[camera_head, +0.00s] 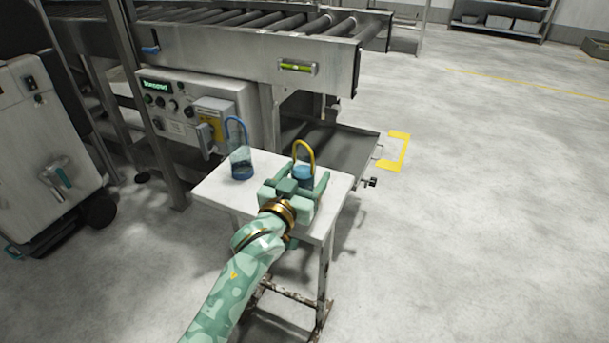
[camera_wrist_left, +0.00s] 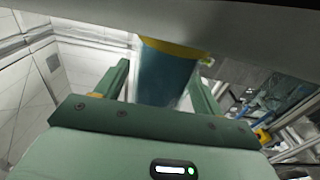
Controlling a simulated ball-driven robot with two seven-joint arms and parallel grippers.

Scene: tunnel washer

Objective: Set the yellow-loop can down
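The yellow-loop can (camera_head: 303,172) is a small blue can with a tall yellow loop (camera_head: 304,148) above it, at the right part of the white tabletop (camera_head: 215,186). My left gripper (camera_head: 299,178) is over the near right part of the table, with one finger on each side of the can. The fingers are spread, with gaps to the can. In the left wrist view, the can (camera_wrist_left: 165,75) is a blue-grey body with a yellow band, between the two fingers (camera_wrist_left: 160,88). My gripper hides the can's base in the head view. My right gripper is not in view.
A clear and blue can with a blue loop (camera_head: 240,162) stands left on the same table. Behind is a roller conveyor (camera_head: 245,50) with a control box (camera_head: 170,110) and a dark tray (camera_head: 335,147). A grey cabinet (camera_head: 45,150) stands left.

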